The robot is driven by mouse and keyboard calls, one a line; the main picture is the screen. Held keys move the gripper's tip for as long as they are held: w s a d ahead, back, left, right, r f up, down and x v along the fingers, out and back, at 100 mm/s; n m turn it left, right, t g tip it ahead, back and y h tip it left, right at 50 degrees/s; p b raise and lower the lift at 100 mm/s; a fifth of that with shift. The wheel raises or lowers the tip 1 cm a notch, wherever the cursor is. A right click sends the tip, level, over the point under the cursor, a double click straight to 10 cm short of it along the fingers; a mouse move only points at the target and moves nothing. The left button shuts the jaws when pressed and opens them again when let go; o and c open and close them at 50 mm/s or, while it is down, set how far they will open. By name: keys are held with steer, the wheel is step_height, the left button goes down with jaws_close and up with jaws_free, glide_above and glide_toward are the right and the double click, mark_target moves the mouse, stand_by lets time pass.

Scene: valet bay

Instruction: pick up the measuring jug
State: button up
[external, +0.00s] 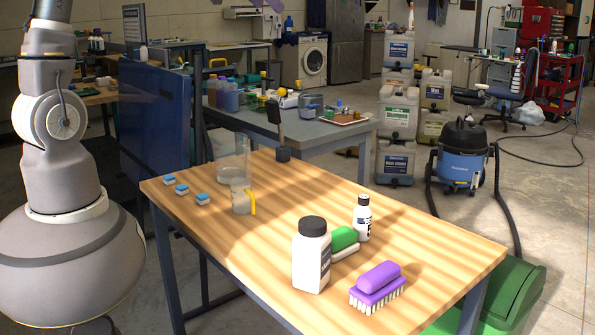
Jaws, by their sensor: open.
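A small clear jug (240,202) with a yellow handle on its right side stands upright on the wooden table, left of the middle. A taller clear container (232,150) stands directly behind it, and the two overlap in the picture. I cannot tell which of the two is the measuring jug; no markings are readable. My arm rises at the left and leaves the picture at the top. My gripper is out of view, and nothing of mine touches either clear vessel.
The wooden table (200,240) also holds several blue-and-white sponges (182,189), a black upright tool (282,154), a large white bottle (311,258), a small white bottle (362,220), a green brush (344,238) and a purple brush (378,285). The table's front left is clear.

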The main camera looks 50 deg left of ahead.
steer(key=a+f+g, duration=0.2)
steer(key=a+f, duration=0.2)
steer(key=f, duration=0.7)
steer(key=a+f+g, duration=0.2)
steer(key=a+f, duration=0.2)
steer(key=f, duration=0.7)
steer(key=g+h, duration=0.2)
glide_toward(243, 151)
steer(key=d+f, duration=0.2)
steer(key=b+x, duration=0.2)
steer(key=x, duration=0.4)
steer(key=shift+d+f, duration=0.1)
steer(key=shift+f, duration=0.35)
steer(key=shift+s+r, duration=0.1)
steer(key=c, duration=1.4)
